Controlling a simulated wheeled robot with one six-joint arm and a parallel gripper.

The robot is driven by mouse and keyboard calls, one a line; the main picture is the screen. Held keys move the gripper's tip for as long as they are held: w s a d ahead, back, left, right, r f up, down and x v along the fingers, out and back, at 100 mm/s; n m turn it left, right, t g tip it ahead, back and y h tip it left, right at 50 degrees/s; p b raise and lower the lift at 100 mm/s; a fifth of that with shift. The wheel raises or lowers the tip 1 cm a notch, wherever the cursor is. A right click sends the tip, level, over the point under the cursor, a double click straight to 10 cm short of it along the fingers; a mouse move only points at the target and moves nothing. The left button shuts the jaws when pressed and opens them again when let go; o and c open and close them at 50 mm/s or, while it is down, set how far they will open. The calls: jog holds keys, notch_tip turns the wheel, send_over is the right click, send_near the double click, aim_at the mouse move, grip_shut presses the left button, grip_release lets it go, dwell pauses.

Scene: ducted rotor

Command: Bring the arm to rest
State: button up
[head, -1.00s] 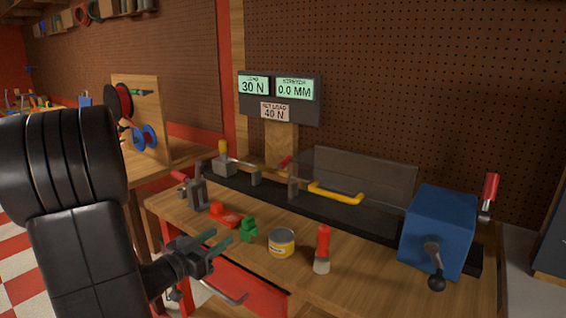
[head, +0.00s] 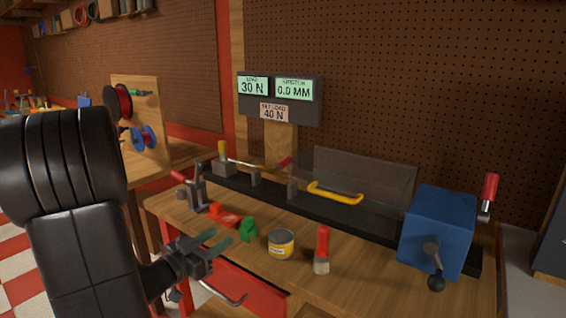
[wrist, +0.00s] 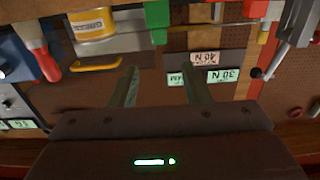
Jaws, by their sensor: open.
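My gripper (head: 224,241) is open and empty. In the head view it is held just in front of the bench's front edge, left of the middle, with its two green-tipped fingers apart. In the wrist view the gripper (wrist: 165,88) shows both fingers spread with nothing between them. My black arm fills the left of the head view. The bench (head: 365,262) carries a black rail with a blue box (head: 438,232) with a crank at its right end. A display (head: 280,98) above it reads 30 N load, 0.0 mm and set load 40 N.
Close to my gripper on the bench stand a green block (head: 249,230), a red piece (head: 222,215), a yellow tin (head: 281,244) and a red-handled brush (head: 322,251). A grey clamp (head: 197,190) stands at left. Pegboard walls stand behind.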

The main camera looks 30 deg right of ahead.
aim_at(247, 219)
jog(key=shift+d, duration=0.1)
jog(key=x, duration=1.2)
jog(key=shift+w+r, duration=0.1)
jog(key=shift+r, duration=1.25)
jog(key=shift+f, duration=0.15)
